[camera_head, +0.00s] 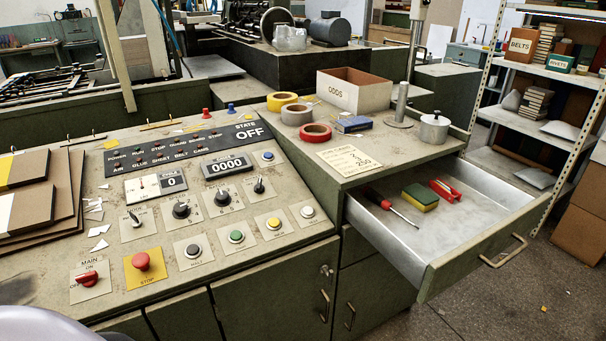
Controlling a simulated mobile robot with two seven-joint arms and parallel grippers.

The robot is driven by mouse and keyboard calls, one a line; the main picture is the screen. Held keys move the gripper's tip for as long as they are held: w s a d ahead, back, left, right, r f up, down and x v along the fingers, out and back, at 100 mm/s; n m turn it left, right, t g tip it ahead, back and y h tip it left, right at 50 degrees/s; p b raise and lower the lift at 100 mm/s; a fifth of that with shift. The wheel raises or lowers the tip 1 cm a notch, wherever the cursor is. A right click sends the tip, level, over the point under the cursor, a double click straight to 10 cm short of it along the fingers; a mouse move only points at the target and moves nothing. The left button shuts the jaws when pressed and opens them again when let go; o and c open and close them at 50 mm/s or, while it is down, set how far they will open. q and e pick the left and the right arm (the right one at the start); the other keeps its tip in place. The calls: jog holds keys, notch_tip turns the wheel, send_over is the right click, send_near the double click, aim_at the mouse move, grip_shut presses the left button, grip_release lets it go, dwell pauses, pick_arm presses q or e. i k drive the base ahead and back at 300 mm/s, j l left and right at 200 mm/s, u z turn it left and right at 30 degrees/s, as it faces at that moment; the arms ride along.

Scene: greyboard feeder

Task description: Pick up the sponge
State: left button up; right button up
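The sponge (420,197) is a small block, yellow below and dark green on top. It lies in the open metal drawer (455,222) at the right of the console. A red-handled screwdriver (389,207) lies to its left, and a red tool (445,190) lies to its right, close beside it. Neither of my grippers shows in the head view. A pale rounded shape at the bottom left corner may be part of my body.
On the cabinet top (375,165) above the drawer stand tape rolls (297,114), an ODDS box (354,91), a blue box (352,124) and a metal pot (433,130). The control panel (190,200) fills the left. The drawer's front wall (480,252) sticks out over open floor.

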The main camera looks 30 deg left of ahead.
aim_at(419, 197)
jog(key=u, duration=2.35)
jog(key=z, duration=2.15)
jog(key=i+l+u, duration=0.45)
jog(key=l+u, duration=0.25)
jog(key=i+l+u, duration=0.15)
jog(key=l+u, duration=0.2)
jog(key=j, duration=0.1)
